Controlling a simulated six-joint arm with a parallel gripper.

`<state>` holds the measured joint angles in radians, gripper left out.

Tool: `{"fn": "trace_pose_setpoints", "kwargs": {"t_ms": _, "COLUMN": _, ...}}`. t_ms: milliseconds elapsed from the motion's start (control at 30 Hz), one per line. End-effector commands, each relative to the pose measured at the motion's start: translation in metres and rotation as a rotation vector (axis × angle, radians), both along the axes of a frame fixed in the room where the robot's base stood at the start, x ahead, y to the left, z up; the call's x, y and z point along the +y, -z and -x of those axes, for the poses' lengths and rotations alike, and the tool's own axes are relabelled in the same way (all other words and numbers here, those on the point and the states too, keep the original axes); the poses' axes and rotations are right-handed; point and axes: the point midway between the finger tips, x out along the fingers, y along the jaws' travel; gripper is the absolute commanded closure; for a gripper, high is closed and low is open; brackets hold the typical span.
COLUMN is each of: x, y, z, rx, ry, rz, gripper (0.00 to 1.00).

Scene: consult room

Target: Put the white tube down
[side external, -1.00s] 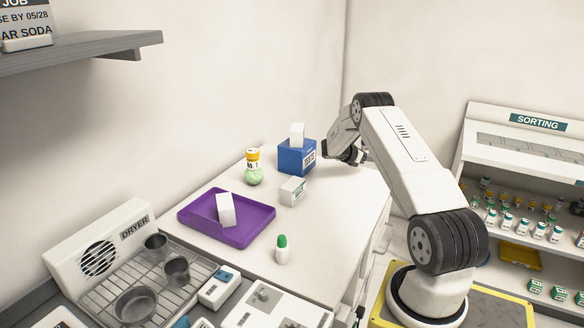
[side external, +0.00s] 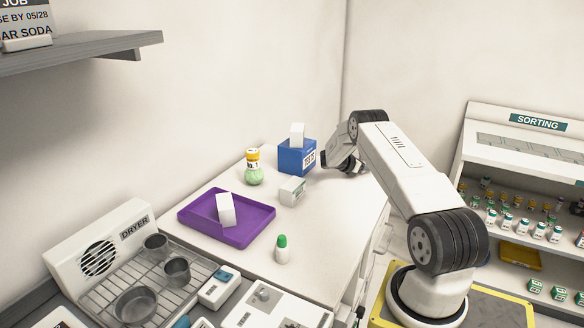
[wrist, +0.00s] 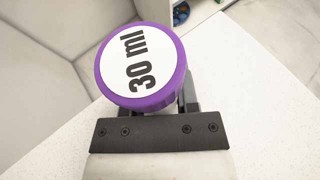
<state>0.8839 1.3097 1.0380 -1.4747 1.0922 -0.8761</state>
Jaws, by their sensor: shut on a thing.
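The white tube (wrist: 143,66) fills the middle of the wrist view, seen from its purple-rimmed cap end with a white "30 ml" label. Most of its body is hidden below the cap. My gripper (wrist: 152,108) is shut on it, with dark fingers on either side under the cap. In the side view my gripper (side external: 343,160) is low over the far right part of the white counter (side external: 335,215), to the right of the blue box. The tube cannot be made out there, and I cannot tell whether its base touches the counter.
A blue box (side external: 291,158) with a white carton stands left of my gripper. The right counter stretch is clear.

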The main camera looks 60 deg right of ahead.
Motion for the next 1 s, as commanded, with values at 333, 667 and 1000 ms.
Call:
{"fn": "trace_pose_setpoints", "kwargs": {"t_ms": 333, "x": 0.0001, "y": 0.0029, "z": 0.0000, "rx": 0.001, "ry": 0.000, "rz": -0.001, "gripper": 1.00}}
{"fn": "trace_pose_setpoints", "kwargs": {"t_ms": 667, "x": 0.0001, "y": 0.0024, "z": -0.0001, "rx": 0.000, "ry": 0.000, "rz": 0.000, "gripper": 0.27}}
{"fn": "trace_pose_setpoints", "kwargs": {"t_ms": 1000, "x": 0.0042, "y": -0.0031, "z": -0.0037, "rx": 0.000, "ry": -0.001, "rz": 0.000, "gripper": 0.27}}
